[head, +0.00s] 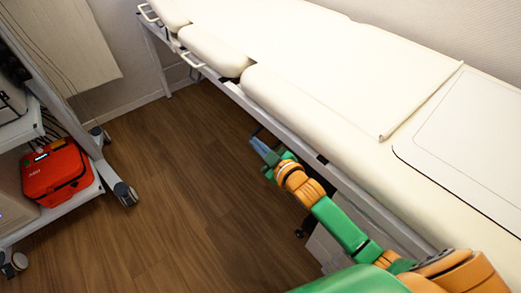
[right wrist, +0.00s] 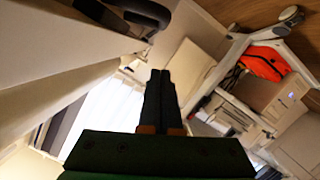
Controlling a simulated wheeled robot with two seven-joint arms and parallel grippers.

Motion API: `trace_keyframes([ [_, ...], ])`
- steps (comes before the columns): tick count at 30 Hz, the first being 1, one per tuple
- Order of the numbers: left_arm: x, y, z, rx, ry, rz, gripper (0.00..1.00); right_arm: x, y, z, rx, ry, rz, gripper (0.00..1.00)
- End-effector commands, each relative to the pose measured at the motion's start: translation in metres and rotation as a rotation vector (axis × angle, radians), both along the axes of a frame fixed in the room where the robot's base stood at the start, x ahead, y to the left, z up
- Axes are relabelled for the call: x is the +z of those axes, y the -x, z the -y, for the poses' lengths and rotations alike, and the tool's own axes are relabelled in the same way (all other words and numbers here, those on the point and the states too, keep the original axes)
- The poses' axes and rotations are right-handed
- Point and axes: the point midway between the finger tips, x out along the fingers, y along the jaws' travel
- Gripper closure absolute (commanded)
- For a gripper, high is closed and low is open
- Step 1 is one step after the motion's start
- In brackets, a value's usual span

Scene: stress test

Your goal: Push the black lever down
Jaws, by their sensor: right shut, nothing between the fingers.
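A black curved bar (right wrist: 147,12), which looks like the black lever, shows at the top of the right wrist view, beside the pale frame of the treatment bed. In the head view I cannot make the lever out clearly; the bed's edge and my gripper are close to that area. My right gripper (head: 258,145) is beside the bed's long side, below the cushion edge. Its fingers are together and empty in the right wrist view (right wrist: 160,75), and apart from the black bar in that picture. My left gripper is not in view.
The cream treatment bed (head: 300,45) runs along the wall, with a metal frame rail under it. A wheeled cart (head: 75,205) with a red bag (head: 56,172) stands at the left. The wooden floor (head: 170,190) between them is clear.

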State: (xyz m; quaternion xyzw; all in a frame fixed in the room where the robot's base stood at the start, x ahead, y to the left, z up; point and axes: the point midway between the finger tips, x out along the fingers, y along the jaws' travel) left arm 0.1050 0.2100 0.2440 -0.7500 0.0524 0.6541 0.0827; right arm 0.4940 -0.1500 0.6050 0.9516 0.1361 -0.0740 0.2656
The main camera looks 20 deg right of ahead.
Motion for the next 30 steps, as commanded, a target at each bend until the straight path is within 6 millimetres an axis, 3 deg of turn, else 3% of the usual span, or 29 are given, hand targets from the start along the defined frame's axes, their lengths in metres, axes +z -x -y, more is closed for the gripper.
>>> trace_keyframes([
  [3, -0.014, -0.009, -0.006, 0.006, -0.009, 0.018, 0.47, -0.014, -0.019, -0.001, 0.000, 0.003, 0.000, 1.00],
  [7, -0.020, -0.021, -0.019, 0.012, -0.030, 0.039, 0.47, -0.031, -0.021, 0.009, 0.000, 0.003, -0.001, 1.00],
  [9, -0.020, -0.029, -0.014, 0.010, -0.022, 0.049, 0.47, -0.036, -0.022, 0.012, 0.001, 0.002, -0.001, 1.00],
  [23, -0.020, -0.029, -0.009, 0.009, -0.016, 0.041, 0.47, -0.039, -0.023, 0.015, 0.001, 0.003, 0.001, 1.00],
  [30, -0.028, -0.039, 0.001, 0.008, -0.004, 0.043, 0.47, -0.045, -0.034, 0.014, 0.000, 0.086, 0.032, 1.00],
])
